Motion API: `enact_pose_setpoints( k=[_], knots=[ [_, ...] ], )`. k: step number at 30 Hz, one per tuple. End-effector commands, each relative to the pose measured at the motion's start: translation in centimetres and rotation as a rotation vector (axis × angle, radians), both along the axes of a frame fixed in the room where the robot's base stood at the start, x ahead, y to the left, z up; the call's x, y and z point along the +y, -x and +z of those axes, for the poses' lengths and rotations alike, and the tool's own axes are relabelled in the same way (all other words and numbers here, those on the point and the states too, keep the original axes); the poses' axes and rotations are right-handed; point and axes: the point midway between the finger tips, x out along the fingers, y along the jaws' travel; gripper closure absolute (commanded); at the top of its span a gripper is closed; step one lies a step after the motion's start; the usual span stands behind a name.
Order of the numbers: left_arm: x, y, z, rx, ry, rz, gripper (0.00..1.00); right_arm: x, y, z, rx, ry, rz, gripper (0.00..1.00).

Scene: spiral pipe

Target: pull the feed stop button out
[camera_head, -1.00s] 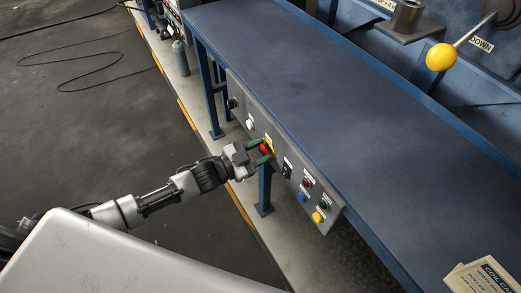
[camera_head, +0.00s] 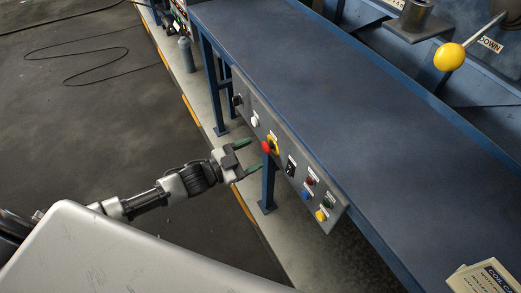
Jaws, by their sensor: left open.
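The red feed stop button (camera_head: 267,147), a mushroom head on a yellow plate (camera_head: 274,144), sits on the grey control panel (camera_head: 262,128) along the table's front side. Its head stands clear in view; I cannot tell from here how far out it sits. My left gripper (camera_head: 250,156) comes in from the left, open and empty. Its two green-tipped fingers point toward the panel, a little to the left of the button and apart from it. My right gripper is out of view.
The panel also has a white button (camera_head: 255,121), a black switch (camera_head: 291,166), and red, green, blue and yellow buttons. The blue table (camera_head: 340,110) is mostly bare. A yellow-knobbed lever (camera_head: 449,57) stands at top right. A sign (camera_head: 485,280) lies at lower right.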

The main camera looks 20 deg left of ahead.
Motion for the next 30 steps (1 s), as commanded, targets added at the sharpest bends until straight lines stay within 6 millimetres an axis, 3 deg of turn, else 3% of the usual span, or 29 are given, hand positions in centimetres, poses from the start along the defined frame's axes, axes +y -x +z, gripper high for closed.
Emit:
enact_pose_setpoints(
  k=[6,12,30],
  knots=[
    [3.0,3.4,-0.2,0.003,-0.004,0.000,0.35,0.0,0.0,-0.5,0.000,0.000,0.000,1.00],
    [4.5,5.1,-0.1,0.002,-0.001,0.000,0.35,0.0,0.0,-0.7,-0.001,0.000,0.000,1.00],
    [4.8,5.3,0.0,0.000,-0.001,0.000,0.35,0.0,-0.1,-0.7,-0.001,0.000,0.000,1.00]
  ],
)
